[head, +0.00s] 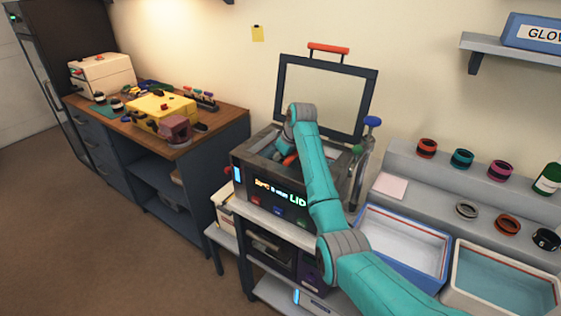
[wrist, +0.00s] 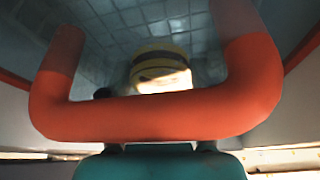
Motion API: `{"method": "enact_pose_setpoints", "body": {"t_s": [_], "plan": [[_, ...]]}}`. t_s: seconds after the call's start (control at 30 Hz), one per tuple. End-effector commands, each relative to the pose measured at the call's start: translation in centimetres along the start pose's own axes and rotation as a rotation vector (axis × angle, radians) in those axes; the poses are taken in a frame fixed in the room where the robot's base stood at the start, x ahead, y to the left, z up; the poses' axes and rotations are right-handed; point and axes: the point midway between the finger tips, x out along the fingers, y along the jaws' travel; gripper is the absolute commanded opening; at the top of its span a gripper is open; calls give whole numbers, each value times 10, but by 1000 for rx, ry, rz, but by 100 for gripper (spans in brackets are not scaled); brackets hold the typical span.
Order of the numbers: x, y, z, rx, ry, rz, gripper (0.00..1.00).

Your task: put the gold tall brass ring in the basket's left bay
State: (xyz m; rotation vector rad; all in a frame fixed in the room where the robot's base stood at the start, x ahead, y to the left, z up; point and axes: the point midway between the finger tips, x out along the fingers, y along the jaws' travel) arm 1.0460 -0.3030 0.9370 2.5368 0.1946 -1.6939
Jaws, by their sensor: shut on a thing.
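My gripper (head: 287,150) is down at the open top of the dark machine (head: 247,180); its fingers are mostly hidden in the head view. In the wrist view my teal gripper (wrist: 160,155) is shut on a thick orange-red handle (wrist: 155,118), which looks like the basket's. A bit of orange also shows in the head view (head: 290,160). Beyond the handle, a gold ring-like piece (wrist: 158,58) with a dark band and a bright lower part shows above a grey gridded surface (wrist: 115,28), probably the basket floor. The handle partly covers the view; I cannot tell which bay it is in.
The machine's lid (head: 372,105) stands open behind. Right of my arm are a blue-rimmed tray (head: 447,255) and a pale tray (head: 452,290). Several rings sit on grey steps, including an orange one (head: 507,225). A wooden bench (head: 225,115) at left holds a yellow box (head: 160,108).

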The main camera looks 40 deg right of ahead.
Motion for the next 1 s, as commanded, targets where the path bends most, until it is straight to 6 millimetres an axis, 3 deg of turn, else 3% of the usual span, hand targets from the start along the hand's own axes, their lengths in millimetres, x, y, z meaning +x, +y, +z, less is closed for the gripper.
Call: {"method": "enact_pose_setpoints", "body": {"t_s": [0.17, 0.2, 0.27, 0.3, 0.7, 0.87, 1.0], "plan": [[2, 0, 1, 0, 0, 0, 19], [2, 0, 1, 0, -1, 0, 70], [2, 0, 1, 0, -1, 0, 85], [2, 0, 1, 0, -1, 0, 88], [-4, 0, 0, 0, 1, 0, 88], [-26, 0, -1, 0, 2, 1, 88], [-55, 0, -1, -1, 3, 1, 88]]}}
